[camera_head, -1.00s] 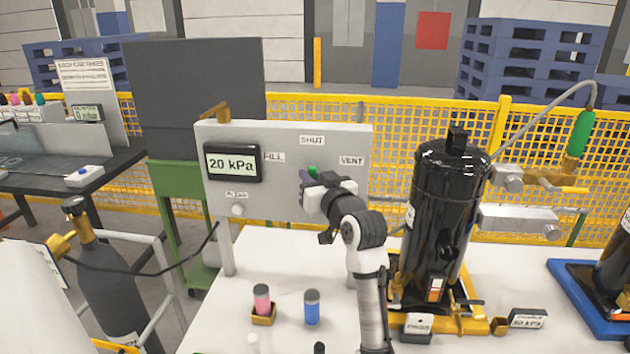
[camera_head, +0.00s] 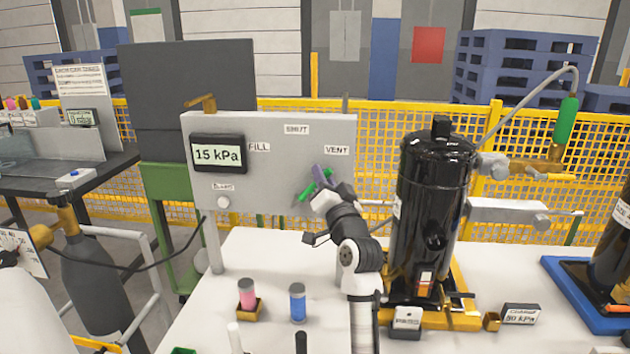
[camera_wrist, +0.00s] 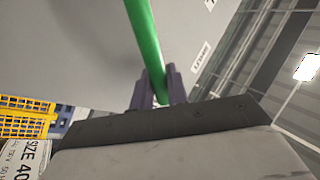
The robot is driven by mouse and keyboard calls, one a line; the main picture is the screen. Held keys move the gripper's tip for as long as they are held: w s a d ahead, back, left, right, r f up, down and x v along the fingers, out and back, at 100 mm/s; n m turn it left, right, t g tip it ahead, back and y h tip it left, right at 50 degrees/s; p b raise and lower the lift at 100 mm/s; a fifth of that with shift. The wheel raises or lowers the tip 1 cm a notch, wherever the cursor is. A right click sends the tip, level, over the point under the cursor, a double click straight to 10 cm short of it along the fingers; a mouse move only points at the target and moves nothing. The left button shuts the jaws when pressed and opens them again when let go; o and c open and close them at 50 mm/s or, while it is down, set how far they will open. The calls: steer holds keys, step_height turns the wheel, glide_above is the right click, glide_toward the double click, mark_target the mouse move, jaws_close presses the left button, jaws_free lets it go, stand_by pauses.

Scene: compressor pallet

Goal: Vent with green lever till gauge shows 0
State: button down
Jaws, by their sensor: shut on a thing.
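The gauge (camera_head: 219,154) on the grey panel (camera_head: 270,190) reads 15 kPa in the head view. The green lever (camera_head: 306,192) sits on the panel among the FILL, SHUT and VENT labels. My gripper (camera_head: 320,178) is at the lever, below and left of the VENT label (camera_head: 336,150). In the wrist view, the green lever (camera_wrist: 144,40) runs between the two purple fingers of my gripper (camera_wrist: 157,92), which are shut on it. The lever's pivot is hidden behind my gripper.
A black compressor (camera_head: 432,215) stands right of my arm on the white table (camera_head: 250,260). A dark gas cylinder (camera_head: 95,275) is at the left.

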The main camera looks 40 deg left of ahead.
steer(key=shift+w+d+f+m+t+b, duration=0.15)
steer(key=shift+d+f+m+t+b, duration=0.15)
steer(key=shift+m, duration=0.3)
steer(key=shift+w+d+f+m+t+b, duration=0.15)
steer(key=shift+f+m+t, duration=0.2)
steer(key=shift+m, duration=0.25)
steer(key=c, duration=1.4)
jaws_free()
steer(key=shift+c, duration=0.2)
steer(key=shift+d+f, duration=0.1)
steer(key=shift+d, duration=0.05)
